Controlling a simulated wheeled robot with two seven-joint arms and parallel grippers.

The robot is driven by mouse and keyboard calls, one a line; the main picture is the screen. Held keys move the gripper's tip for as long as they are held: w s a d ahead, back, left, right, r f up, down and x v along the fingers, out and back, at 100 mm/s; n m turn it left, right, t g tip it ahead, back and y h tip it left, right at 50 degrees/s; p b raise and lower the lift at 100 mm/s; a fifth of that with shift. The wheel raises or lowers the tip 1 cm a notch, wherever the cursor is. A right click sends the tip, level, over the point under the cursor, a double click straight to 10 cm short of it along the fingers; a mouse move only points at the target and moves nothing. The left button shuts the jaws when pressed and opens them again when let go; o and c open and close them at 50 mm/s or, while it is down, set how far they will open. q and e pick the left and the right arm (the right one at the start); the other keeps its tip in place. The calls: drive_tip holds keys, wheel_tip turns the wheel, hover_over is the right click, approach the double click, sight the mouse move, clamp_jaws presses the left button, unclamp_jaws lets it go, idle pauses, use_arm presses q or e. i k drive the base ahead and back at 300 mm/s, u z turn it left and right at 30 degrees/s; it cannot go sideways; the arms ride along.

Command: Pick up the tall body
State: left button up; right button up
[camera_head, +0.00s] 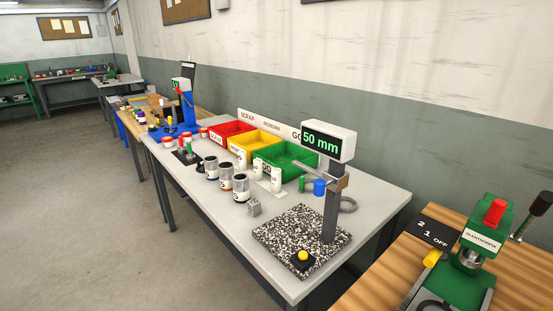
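Several can-like bodies stand on the grey bench (215,205). A row of three open cylinders with dark and white bands, left (211,169), middle (226,178) and right (241,188), stands near the bench's middle. Three white cylinders, the first (242,160), the second (257,168) and the third (276,181), stand behind them in front of the bins. I cannot tell which one is the tall body. Neither of my grippers is in view.
A gauge with a "50 mm" display (328,141) stands on a speckled plate (290,230) at the bench's right. Red (232,128), yellow (256,137) and green (287,171) bins line the back. A green press (483,237) stands on a wooden bench at right.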

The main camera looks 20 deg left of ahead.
sight(227, 176)
drive_tip(key=k, duration=0.5)
drive_tip(key=u, duration=1.45)
drive_tip(key=i, duration=1.05)
drive_tip(key=z, duration=1.8)
drive_tip(key=i, duration=0.2)
drive_tip(key=z, duration=0.15)
